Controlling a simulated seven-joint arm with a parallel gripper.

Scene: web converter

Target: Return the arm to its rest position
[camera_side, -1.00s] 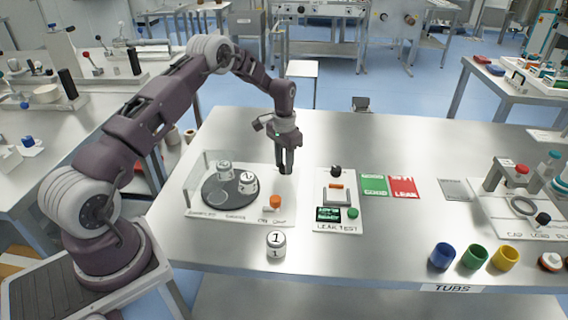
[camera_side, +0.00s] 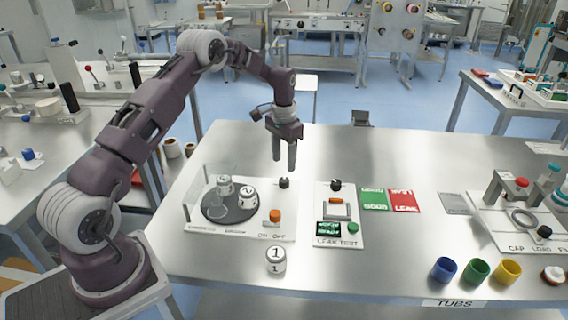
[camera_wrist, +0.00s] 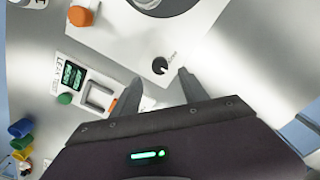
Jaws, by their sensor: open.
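My gripper (camera_side: 284,164) hangs in the air with its fingers pointing down, above the back right corner of the turntable station. Its two fingers are apart and nothing is between them. In the wrist view my gripper (camera_wrist: 160,88) also shows open and empty, with a black knob (camera_wrist: 160,66) on the white plate beyond the fingertips. That black knob (camera_side: 284,183) sits below the fingers in the side view.
The turntable (camera_side: 222,208) carries numbered pots. A numbered pot (camera_side: 276,260) stands at the front. The leak tester (camera_side: 338,212), green card (camera_side: 375,200) and red card (camera_side: 404,201) lie right. Colored tubs (camera_side: 475,271) stand front right. The table's middle back is clear.

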